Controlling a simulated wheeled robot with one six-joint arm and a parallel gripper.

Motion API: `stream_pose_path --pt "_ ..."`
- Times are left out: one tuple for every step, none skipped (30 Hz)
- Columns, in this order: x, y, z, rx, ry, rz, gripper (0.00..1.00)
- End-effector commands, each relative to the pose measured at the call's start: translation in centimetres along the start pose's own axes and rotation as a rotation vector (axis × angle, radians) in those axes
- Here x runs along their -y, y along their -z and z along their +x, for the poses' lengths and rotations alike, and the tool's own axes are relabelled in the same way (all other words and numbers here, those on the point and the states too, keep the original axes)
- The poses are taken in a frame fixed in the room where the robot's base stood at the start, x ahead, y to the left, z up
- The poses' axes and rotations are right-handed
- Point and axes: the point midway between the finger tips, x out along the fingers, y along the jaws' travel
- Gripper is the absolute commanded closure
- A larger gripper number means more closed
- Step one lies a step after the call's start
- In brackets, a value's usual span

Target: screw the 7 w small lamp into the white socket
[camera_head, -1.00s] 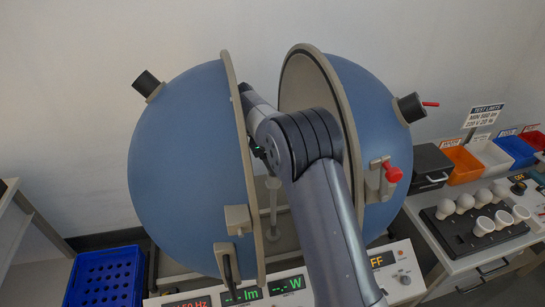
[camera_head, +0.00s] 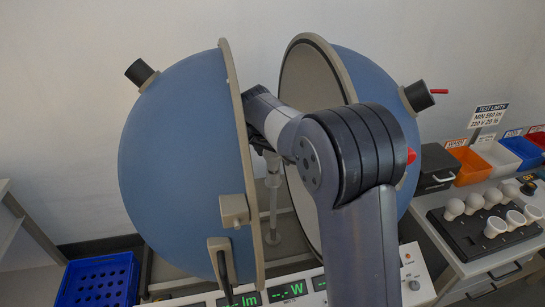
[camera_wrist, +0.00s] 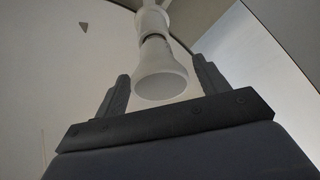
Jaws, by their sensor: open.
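In the wrist view a white lamp (camera_wrist: 160,76) with a flared body and round pale face is at the end of a white socket (camera_wrist: 152,20). A dark line shows around its neck; I cannot tell how far it is screwed in, and no wattage marking is readable. My gripper (camera_wrist: 165,88) is open, with one finger to either side of the lamp and gaps visible on both sides. In the head view my arm reaches between the two blue sphere halves (camera_head: 185,150) (camera_head: 345,75), and the gripper and lamp are hidden there.
A light post (camera_head: 272,190) stands between the open halves, close to my arm. At right a black tray (camera_head: 455,235) holds several white lamps, with a black box (camera_head: 437,165) and coloured bins behind. A blue crate (camera_head: 98,280) is at lower left.

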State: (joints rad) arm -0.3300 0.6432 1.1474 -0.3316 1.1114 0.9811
Motion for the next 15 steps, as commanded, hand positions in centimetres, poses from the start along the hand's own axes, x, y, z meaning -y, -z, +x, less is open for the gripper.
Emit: stream_pose_path --pt "-0.10 -0.02 0.03 -0.001 0.019 -0.042 0.31" --pt "-0.11 0.01 0.00 -0.001 0.029 -0.069 0.31" --pt "-0.13 0.01 0.00 0.001 0.044 -0.105 0.31" --pt "-0.14 0.01 -0.01 0.000 0.055 -0.131 0.31" --pt "-0.18 0.02 -0.02 -0.001 0.065 -0.158 0.31" --pt "-0.16 0.05 -0.08 0.000 0.080 -0.191 0.31" --pt "-0.16 0.05 -0.09 0.000 0.091 -0.216 0.31" --pt "-0.18 0.04 -0.08 0.000 0.101 -0.243 0.31" --pt "-0.17 0.01 -0.08 0.000 0.115 -0.276 0.31" --pt "-0.19 0.01 -0.08 0.001 0.125 -0.301 0.31" --pt "-0.20 0.03 -0.09 0.001 0.134 -0.325 0.31" --pt "-0.20 0.05 -0.10 0.000 0.149 -0.356 0.31" --pt "-0.22 0.07 -0.11 0.000 0.158 -0.381 0.31" --pt "-0.23 0.05 -0.12 0.002 0.168 -0.404 0.31" --pt "-0.23 0.03 -0.12 0.001 0.180 -0.435 0.31"
